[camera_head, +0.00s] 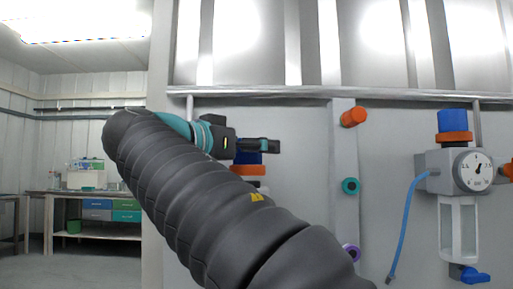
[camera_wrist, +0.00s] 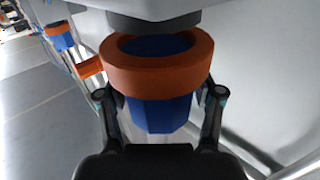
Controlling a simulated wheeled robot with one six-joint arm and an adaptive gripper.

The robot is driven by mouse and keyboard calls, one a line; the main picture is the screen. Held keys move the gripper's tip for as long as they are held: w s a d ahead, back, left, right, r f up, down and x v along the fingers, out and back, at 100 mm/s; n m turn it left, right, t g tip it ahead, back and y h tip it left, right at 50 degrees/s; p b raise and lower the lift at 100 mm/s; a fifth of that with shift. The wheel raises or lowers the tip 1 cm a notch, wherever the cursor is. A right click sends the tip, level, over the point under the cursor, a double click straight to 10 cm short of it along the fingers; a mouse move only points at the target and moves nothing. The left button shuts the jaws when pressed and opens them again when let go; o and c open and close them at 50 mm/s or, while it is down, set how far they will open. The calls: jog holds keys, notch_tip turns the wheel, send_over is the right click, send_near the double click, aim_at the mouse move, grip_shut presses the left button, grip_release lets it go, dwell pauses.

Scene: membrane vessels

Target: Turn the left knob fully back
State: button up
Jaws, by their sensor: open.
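The left knob (camera_head: 246,158) is blue with an orange ring under it, and is partly hidden behind my gripper (camera_head: 262,146) in the head view. In the wrist view the blue knob (camera_wrist: 161,115) points toward the camera, below a thick orange ring (camera_wrist: 158,78). My gripper (camera_wrist: 161,98) is open, with one finger on each side of the knob. Gaps show beside the knob in the wrist view; I cannot tell whether either finger touches it. The knob's turn angle cannot be read.
On the right is a second regulator with a blue knob (camera_head: 452,121), a gauge (camera_head: 478,170) and a blue hose (camera_head: 403,225). An orange plug (camera_head: 353,117) and a teal ring (camera_head: 351,186) sit on the panel post between. A workbench (camera_head: 95,195) stands far left.

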jog(key=shift+d, duration=0.1)
jog(key=c, duration=1)
jog(key=shift+o, duration=0.2)
